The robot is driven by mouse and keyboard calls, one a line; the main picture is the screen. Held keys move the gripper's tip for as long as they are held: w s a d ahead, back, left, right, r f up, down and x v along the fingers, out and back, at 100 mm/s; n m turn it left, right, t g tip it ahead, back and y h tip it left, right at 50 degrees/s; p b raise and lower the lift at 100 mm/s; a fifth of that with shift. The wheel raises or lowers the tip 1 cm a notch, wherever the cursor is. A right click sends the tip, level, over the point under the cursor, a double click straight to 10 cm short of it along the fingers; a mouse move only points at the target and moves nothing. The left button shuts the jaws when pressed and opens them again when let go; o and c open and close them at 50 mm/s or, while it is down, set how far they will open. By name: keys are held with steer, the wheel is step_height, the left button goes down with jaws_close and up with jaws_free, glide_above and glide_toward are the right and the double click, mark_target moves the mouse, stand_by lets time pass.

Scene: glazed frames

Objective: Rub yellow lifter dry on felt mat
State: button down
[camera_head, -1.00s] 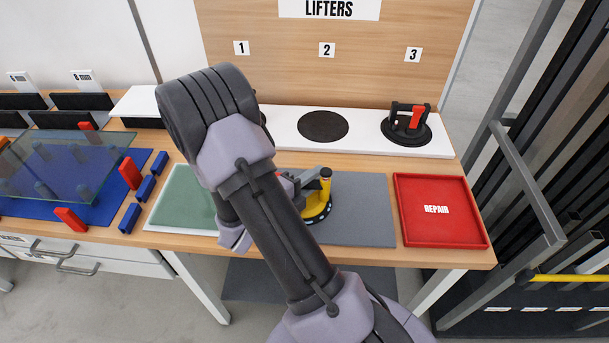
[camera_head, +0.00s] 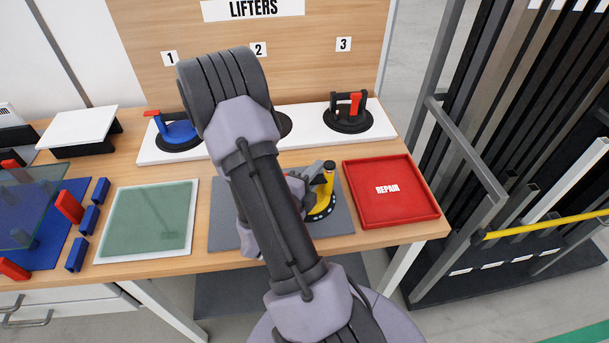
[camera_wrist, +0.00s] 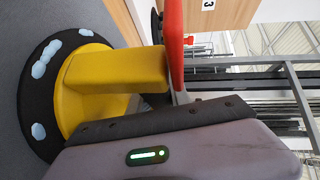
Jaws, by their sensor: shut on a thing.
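The yellow lifter (camera_head: 326,198) is at the right part of the grey felt mat (camera_head: 224,226). Its black disc faces down at the mat; I cannot tell whether it touches. In the wrist view, the lifter's yellow body (camera_wrist: 115,68) and red lever (camera_wrist: 174,45) stand beside my gripper's dark finger (camera_wrist: 160,115). Several pale wet-looking patches show on the black disc's rim (camera_wrist: 40,135).
The red REPAIR tray (camera_head: 390,215) is close on the right. A green glass sheet (camera_head: 150,220) lies left of the mat. A white shelf (camera_head: 305,140) behind holds the blue lifter (camera_head: 180,133) and the black lifter with red lever (camera_head: 348,115). A rack (camera_head: 530,180) stands at the right.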

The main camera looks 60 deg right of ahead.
steer(key=w+a+p, duration=0.1)
steer(key=w+a, duration=0.2)
steer(key=w, duration=0.1)
steer(key=w+a+p, duration=0.1)
steer(key=w+a, duration=0.3)
steer(key=w+a+p, duration=0.2)
steer(key=w+a, duration=0.1)
steer(key=w, duration=0.1)
steer(key=shift+a, duration=0.15)
stand_by(0.3)
stand_by(0.5)
step_height(320, 180, up, 6)
steer(key=p, duration=0.5)
steer(key=shift+p, duration=0.4)
steer(key=shift+w, duration=0.1)
